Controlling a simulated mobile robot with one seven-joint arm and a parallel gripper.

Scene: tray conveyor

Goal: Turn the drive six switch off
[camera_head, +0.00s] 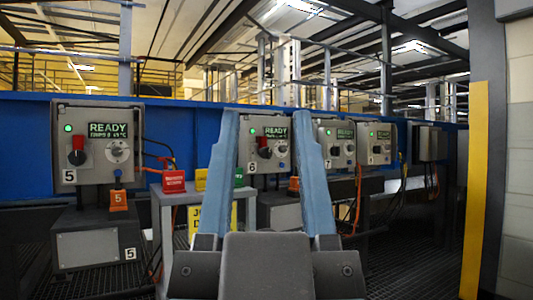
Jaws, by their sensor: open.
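The drive six box (251,178) is a grey panel marked 6 on the blue beam, seen between my gripper's fingers. It has a lit green lamp, a green READY display (275,132), a red-handled switch (264,147) and a round dial (281,149). The exact angle of the switch handle is too small to tell. My gripper (271,118) is open and empty, its two blue fingers pointing ahead on either side of the box. The fingers appear nearer to me than the box, and no contact shows. They hide the box's side edges.
A similar box marked 5 (98,175) is at left, with box 7 (336,162) and another box (381,160) at right. A grey stand (163,215) holds red, yellow and green blocks. A yellow post (475,190) and wall close off the right.

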